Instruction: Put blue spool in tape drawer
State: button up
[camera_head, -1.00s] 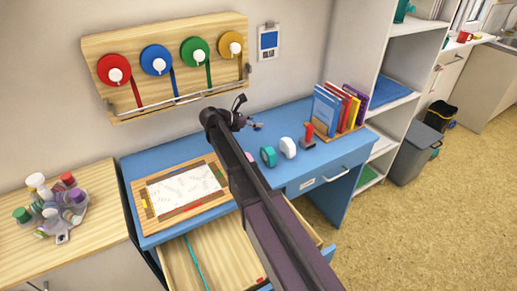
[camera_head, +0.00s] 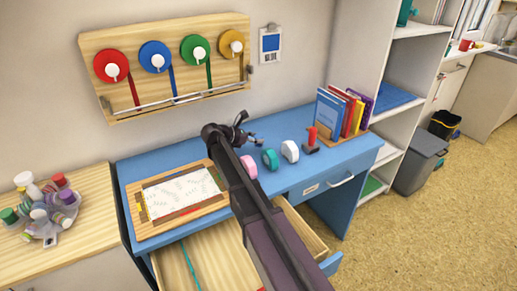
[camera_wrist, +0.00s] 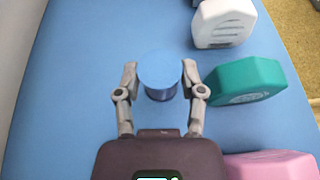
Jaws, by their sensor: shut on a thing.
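My gripper (camera_wrist: 160,72) is shut on the blue spool (camera_wrist: 162,78), one finger on each side of it, in the wrist view. The spool has a light blue round top and a darker side, and it is over the blue desk top. I cannot tell if it touches the desk. In the head view my gripper (camera_head: 240,130) is over the back of the desk, and the spool is not clear there. A wooden drawer (camera_head: 215,258) stands open at the front of the desk, partly hidden behind my arm. A second, labelled drawer (camera_head: 325,186) is shut.
Pink (camera_head: 249,166), teal (camera_head: 270,159) and white (camera_head: 290,151) dispensers and a red-handled stamp (camera_head: 311,140) stand right of my gripper. A framed sheet (camera_head: 180,195) lies on the left of the desk. Books (camera_head: 340,112) stand at the back right.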

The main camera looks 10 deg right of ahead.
aim_at(257, 145)
jog(key=shift+f, duration=0.1)
jog(key=shift+f+b, duration=1.8)
jog(key=shift+b, duration=0.1)
jog(key=shift+f, duration=0.15)
jog(key=o, duration=0.9)
jog(key=shift+o, duration=0.2)
jog(key=shift+r, duration=0.3)
jog(key=p+v, duration=0.4)
jog(key=v, duration=0.6)
jog(key=shift+a+r, duration=0.15)
jog(key=shift+a, duration=0.05)
jog(key=shift+p+v, duration=0.35)
jog(key=shift+v, duration=0.4)
